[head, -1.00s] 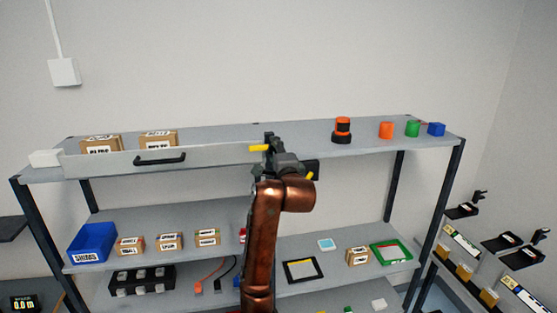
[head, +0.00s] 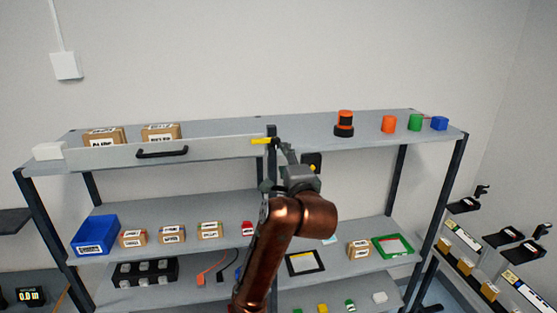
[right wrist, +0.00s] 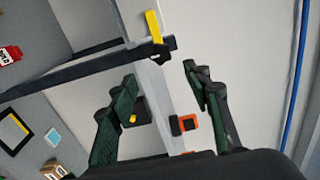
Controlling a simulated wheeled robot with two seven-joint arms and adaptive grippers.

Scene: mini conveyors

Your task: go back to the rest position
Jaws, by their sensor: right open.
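My right gripper (head: 285,160) is at the front of the shelf rack, just below and right of the yellow tab (head: 262,141) at the end of the sliding panel. In the right wrist view its two dark fingers (right wrist: 160,80) stand apart with nothing held between them. The yellow tab also shows there (right wrist: 153,26), beyond the fingertips. My copper-coloured right arm rises from the bottom of the head view and hides part of the lower shelves. My left gripper is not in view.
The light panel (head: 110,158) with a black handle (head: 162,153) covers the top shelf's left front. An orange-and-black beacon (head: 344,124) and small coloured pieces stand on the top right. Boxes, a blue bin (head: 94,235) and a red item (head: 247,228) sit lower.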

